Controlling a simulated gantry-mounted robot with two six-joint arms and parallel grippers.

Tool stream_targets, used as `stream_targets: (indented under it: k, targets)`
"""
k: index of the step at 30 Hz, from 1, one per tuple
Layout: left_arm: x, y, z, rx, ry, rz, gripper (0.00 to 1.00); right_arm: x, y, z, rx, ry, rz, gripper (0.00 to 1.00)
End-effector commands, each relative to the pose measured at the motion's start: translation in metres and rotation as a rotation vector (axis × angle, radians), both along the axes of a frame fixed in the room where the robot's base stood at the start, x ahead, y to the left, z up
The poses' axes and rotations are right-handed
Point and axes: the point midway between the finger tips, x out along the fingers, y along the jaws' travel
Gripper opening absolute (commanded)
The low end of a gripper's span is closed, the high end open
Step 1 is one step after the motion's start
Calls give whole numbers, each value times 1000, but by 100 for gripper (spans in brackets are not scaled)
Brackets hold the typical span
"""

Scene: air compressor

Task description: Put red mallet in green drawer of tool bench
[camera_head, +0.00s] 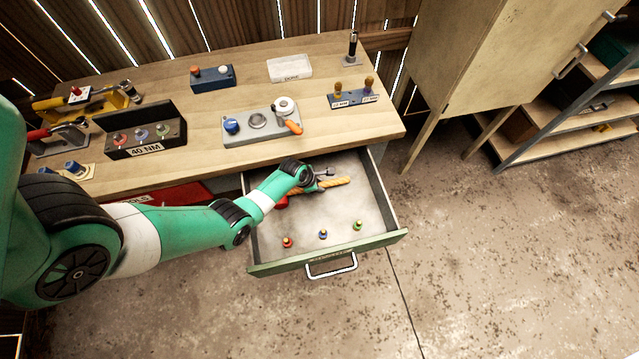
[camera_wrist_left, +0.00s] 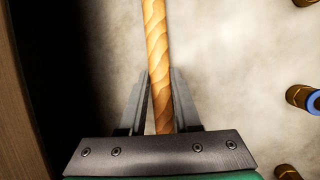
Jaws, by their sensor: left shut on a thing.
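The green drawer (camera_head: 330,262) of the tool bench (camera_head: 205,115) is pulled open. My left gripper (camera_head: 318,183) is inside the drawer area, shut on the mallet's tan wooden handle (camera_head: 335,182). In the left wrist view the handle (camera_wrist_left: 156,50) runs between the two fingers (camera_wrist_left: 157,105), over the pale drawer floor. The red mallet's head (camera_head: 282,202) shows partly beside my arm, over the left part of the drawer. Much of the mallet is hidden by my arm. I cannot tell whether it touches the drawer floor. My right gripper is not in view.
Several small brass fittings with coloured rings (camera_head: 323,234) stand in the drawer's front part. The bench top holds a grey plate with an orange-handled part (camera_head: 262,125) and a 40 NM box (camera_head: 140,138). A cabinet (camera_head: 468,60) stands to the right. The drawer's right side is clear.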

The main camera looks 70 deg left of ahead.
Motion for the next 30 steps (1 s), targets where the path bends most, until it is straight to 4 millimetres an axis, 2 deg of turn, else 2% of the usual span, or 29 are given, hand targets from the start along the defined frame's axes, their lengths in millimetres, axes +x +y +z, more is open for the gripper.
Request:
stream_targets:
  k: [8,9,13,14,23,26,30]
  targets:
    - [1,1,-1,2,-4,1,0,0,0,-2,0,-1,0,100]
    - [1,0,-1,2,-2,0,35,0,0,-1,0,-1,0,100]
    - [1,0,0,1,-2,1,58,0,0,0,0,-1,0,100]
    - [1,0,0,1,-2,1,61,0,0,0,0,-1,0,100]
    - [1,0,2,1,-2,1,61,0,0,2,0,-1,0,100]
    - [-2,-1,13,1,-2,1,61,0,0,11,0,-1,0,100]
    - [-13,-4,43,2,-4,1,61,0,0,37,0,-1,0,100]
